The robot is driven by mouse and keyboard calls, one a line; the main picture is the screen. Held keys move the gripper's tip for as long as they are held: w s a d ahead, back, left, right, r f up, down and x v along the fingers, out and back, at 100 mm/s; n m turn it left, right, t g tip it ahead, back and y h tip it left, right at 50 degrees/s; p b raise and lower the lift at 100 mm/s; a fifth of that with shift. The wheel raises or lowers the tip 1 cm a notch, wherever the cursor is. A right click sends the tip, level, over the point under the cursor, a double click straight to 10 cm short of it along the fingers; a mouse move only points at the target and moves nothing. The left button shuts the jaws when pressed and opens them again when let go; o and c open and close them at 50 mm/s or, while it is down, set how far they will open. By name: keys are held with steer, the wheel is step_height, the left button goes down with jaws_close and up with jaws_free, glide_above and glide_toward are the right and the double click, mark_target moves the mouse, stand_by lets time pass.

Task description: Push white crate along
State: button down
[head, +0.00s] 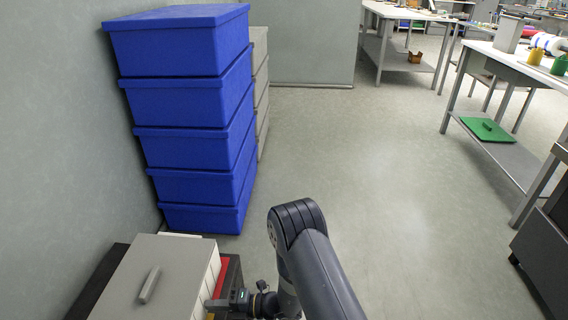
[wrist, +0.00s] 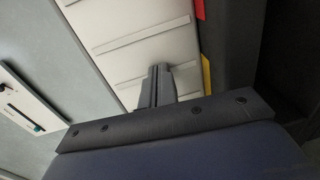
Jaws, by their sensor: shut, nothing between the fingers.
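A pale grey-white box (head: 160,280) with a lid and a bar handle sits at the lower left of the head view; I take it for the white crate. Its ribbed side also fills the upper middle of the wrist view (wrist: 125,30). My gripper (head: 212,303) is at the right side of this box, low down. Its fingers (wrist: 160,72) are shut with nothing between them and point at the ribbed side. I cannot tell whether the tips touch it. The lower part of the box is out of view.
Red (head: 222,277) and yellow (wrist: 206,75) pieces lie beside the box, near a dark edge. A tall stack of blue bins (head: 190,100) stands just beyond, along the wall. Open floor (head: 370,180) lies to the right, with workbenches (head: 490,62) farther right.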

mark_target(200, 303)
steer(key=shift+w+a+b, duration=0.2)
steer(key=shift+a+b, duration=0.6)
steer(key=shift+a, duration=2.55)
steer(key=shift+w+a+b, duration=0.15)
steer(key=shift+a+b, duration=0.65)
steer(key=shift+a, duration=2.55)
steer(key=shift+s+d+p, duration=0.15)
steer(key=shift+d+p, duration=0.25)
steer(key=shift+d, duration=1.9)
steer(key=shift+s+d+p, duration=0.1)
steer(key=shift+d+p, duration=0.3)
steer(key=shift+d, duration=1.85)
steer(key=shift+a, duration=0.35)
steer(key=shift+w+a+b, duration=0.2)
steer(key=shift+a+b, duration=0.35)
steer(key=shift+a, duration=2.4)
steer(key=shift+d, duration=0.1)
